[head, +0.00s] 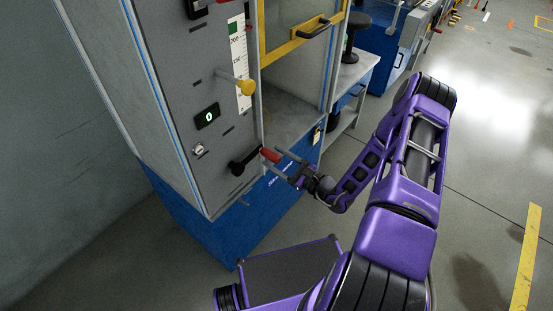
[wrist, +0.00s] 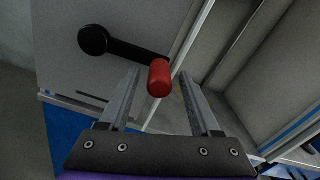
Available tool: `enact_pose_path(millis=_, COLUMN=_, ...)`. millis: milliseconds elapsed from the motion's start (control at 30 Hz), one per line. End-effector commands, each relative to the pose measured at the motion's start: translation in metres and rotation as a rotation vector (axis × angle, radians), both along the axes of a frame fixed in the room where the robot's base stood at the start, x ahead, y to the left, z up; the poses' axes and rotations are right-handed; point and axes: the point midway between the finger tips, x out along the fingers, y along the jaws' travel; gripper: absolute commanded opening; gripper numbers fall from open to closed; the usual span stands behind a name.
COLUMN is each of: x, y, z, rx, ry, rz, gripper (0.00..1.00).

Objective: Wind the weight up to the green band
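A black crank (head: 240,167) with a red handle (head: 270,155) sits low on the grey panel of the machine. Its hub shows at left in the wrist view (wrist: 93,40), with the arm reaching right to the red grip (wrist: 159,78). My gripper (wrist: 158,72) is open, its two fingers on either side of the red grip, with gaps visible. It also shows in the head view (head: 283,167) beside the grip. The green band (head: 234,28) tops a white vertical scale (head: 240,58). A yellow knob (head: 246,87) on a rod stands in front of the scale's lower part. I cannot make out the weight.
A small display (head: 208,116) on the panel reads 0, with a round switch (head: 198,149) below it. A yellow-framed door (head: 292,45) with a black handle is above the crank's right. A grey bench (head: 351,72) stands behind. Floor on the right is open.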

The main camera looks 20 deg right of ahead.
Motion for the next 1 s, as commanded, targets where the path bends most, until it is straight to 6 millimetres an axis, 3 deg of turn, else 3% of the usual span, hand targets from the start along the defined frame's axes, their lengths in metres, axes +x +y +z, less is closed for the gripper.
enact_pose_path(millis=267, x=-0.001, y=-0.001, z=-0.001, rx=0.0, ry=0.001, rz=0.0, gripper=0.64)
enact_pose_path(millis=433, x=-0.016, y=-0.013, z=-0.001, rx=0.0, ry=0.002, rz=-0.003, gripper=0.64)
enact_pose_path(millis=1000, x=-0.121, y=-0.088, z=-0.001, rx=-0.001, ry=0.002, rz=-0.004, gripper=0.64)
